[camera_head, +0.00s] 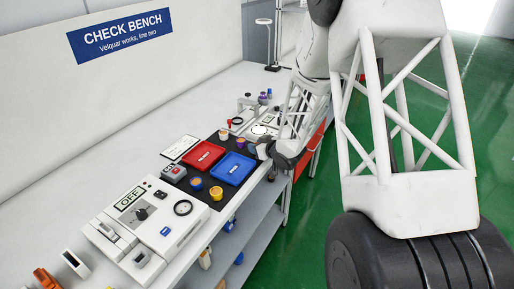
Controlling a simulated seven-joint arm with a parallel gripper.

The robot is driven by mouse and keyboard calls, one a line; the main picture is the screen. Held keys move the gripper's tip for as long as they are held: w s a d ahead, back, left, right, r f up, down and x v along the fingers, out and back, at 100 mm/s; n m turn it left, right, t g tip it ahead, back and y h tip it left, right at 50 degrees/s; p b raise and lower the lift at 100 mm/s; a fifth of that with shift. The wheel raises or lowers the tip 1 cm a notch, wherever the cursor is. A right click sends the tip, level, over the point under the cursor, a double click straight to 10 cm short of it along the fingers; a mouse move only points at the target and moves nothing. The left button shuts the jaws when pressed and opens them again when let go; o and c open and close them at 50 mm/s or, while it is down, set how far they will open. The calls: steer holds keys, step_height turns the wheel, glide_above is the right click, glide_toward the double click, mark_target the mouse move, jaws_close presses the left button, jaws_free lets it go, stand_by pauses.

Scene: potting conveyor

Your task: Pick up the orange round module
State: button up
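Several small round modules stand on the dark mat (181,187) around the red and blue trays. One round module (213,144) behind the red tray looks orange with a purplish top. Another orange-toned module (240,143) stands behind the blue tray, near my arm. Two more, a purple-topped one (196,184) and a yellow-orange one (216,193), stand in front of the trays. They are too small to tell for sure which is the orange module. My gripper (264,149) is low at the right edge of the mat; its fingers are too small and dark to make out.
The red tray (203,155) and blue tray (234,167) lie side by side on the mat. A white control box reading OFF (150,222) stands in front, with a grey-red button box (173,172) behind it. A fixture (262,125) stands at the back.

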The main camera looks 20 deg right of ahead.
steer(key=shift+r, duration=0.45)
step_height(320, 180, up, 3)
steer(key=shift+f, duration=0.1)
steer(key=s+r, duration=0.1)
steer(key=s, duration=1.5)
steer(key=shift+a, duration=0.4)
steer(key=shift+r, duration=0.1)
steer(key=w+a+r+m+h, duration=0.1)
steer(key=w+r+h, duration=0.1)
steer(key=w+r, duration=0.3)
steer(key=w+a+r+m+t+h, duration=0.1)
steer(key=w+r, duration=0.4)
steer(key=w, duration=0.6)
steer(key=w+a+r+m+h, duration=0.1)
steer(key=w+r+m+h, duration=0.2)
steer(key=w, duration=0.6)
steer(key=shift+r+t, duration=0.3)
steer(key=shift+r, duration=0.9)
